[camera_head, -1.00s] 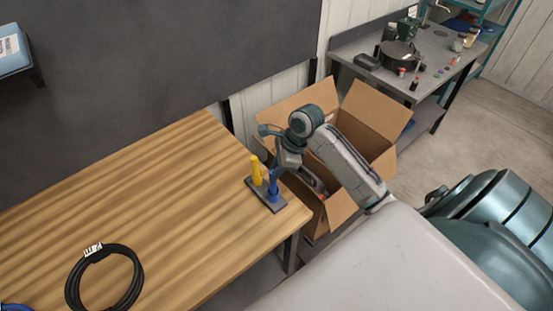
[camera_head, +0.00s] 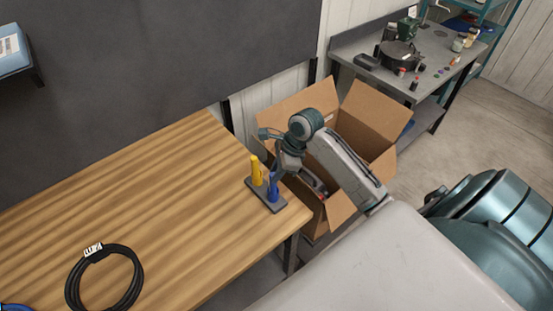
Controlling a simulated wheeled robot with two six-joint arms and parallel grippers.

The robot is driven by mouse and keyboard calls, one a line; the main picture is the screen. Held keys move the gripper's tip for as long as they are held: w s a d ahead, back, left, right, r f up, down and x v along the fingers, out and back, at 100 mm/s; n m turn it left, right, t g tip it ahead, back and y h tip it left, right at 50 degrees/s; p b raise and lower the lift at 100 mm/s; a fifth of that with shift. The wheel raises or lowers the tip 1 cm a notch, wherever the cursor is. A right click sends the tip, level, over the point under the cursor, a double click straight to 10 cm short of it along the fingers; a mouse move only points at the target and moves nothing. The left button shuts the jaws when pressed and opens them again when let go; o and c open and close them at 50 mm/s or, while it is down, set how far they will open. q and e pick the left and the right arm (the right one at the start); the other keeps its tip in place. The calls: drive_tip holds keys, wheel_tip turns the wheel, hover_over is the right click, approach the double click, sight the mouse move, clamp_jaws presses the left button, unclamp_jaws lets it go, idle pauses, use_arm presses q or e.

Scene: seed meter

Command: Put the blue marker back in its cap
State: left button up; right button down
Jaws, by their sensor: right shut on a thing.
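The blue marker (camera_head: 273,187) stands roughly upright at the right side of a small dark stand (camera_head: 265,207) near the table's right corner. Its lower end is at a blue piece on the stand, which looks like its cap; I cannot tell how deep it sits. My right gripper (camera_head: 274,177) is shut on the marker's upper part, which the fingers partly hide. A yellow marker (camera_head: 256,171) stands upright in the same stand, just left of the blue one. My left gripper is not in view.
The wooden table (camera_head: 150,190) is mostly clear. A coiled black cable (camera_head: 137,282) lies at its front left. An open cardboard box (camera_head: 370,120) stands beyond the table's right edge, below my right arm. A grey bench (camera_head: 440,55) stands behind.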

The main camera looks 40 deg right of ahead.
idle(0.3)
drive_tip(key=c, duration=1.2)
unclamp_jaws()
drive_tip(key=shift+f, duration=0.1)
drive_tip(key=b+v, duration=0.2)
drive_tip(key=v, duration=0.8)
drive_tip(key=shift+d+r, duration=0.2)
drive_tip(key=shift+r, duration=0.15)
